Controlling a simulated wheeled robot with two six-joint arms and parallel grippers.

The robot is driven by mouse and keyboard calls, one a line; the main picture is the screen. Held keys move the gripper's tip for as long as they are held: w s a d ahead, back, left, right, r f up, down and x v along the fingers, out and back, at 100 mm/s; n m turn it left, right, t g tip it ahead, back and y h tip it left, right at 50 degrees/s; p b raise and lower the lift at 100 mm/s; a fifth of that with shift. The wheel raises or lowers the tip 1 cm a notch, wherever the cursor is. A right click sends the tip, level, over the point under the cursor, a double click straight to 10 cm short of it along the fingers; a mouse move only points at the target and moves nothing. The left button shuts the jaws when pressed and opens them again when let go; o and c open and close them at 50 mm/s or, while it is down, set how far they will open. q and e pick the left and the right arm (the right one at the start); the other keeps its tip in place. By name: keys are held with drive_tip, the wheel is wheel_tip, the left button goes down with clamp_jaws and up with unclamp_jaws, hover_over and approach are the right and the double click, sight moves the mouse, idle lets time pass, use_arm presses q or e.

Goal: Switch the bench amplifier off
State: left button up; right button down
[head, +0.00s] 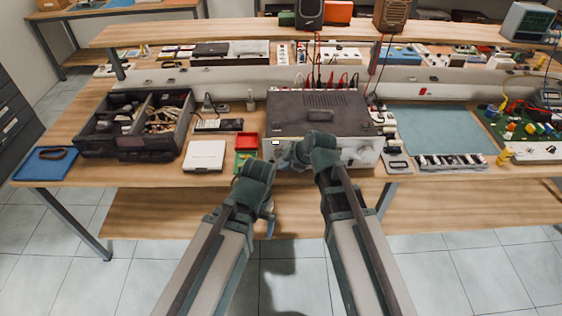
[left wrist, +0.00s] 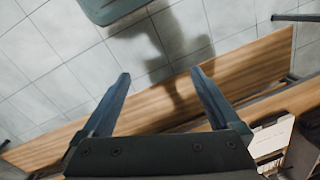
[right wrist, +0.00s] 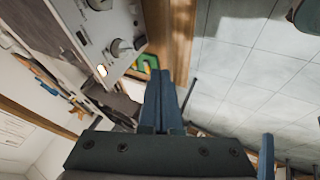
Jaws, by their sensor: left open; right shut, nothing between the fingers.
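The bench amplifier (head: 318,108) is a wide box with a dark top and a light front, at the bench's front edge in the middle. Its front panel (right wrist: 92,38) shows in the right wrist view with knobs and a small lit spot (right wrist: 102,70). A bright spot (head: 276,143) also shows at the front's left end in the head view. My right gripper (head: 284,160) is shut and empty, close before the front's left part; contact cannot be told. Its fingers (right wrist: 158,78) partly cover the view beside the panel. My left gripper (head: 268,218) is open and empty, lower, before the bench edge.
Left of the amplifier are red and green trays (head: 246,141), a white box (head: 205,155) and a dark divided bin (head: 128,125). Right of it are a meter (head: 397,161) and a blue-green mat (head: 435,132). A lower wooden shelf (head: 160,213) runs under the bench.

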use_arm(q)
drive_tip(key=shift+c, duration=0.3)
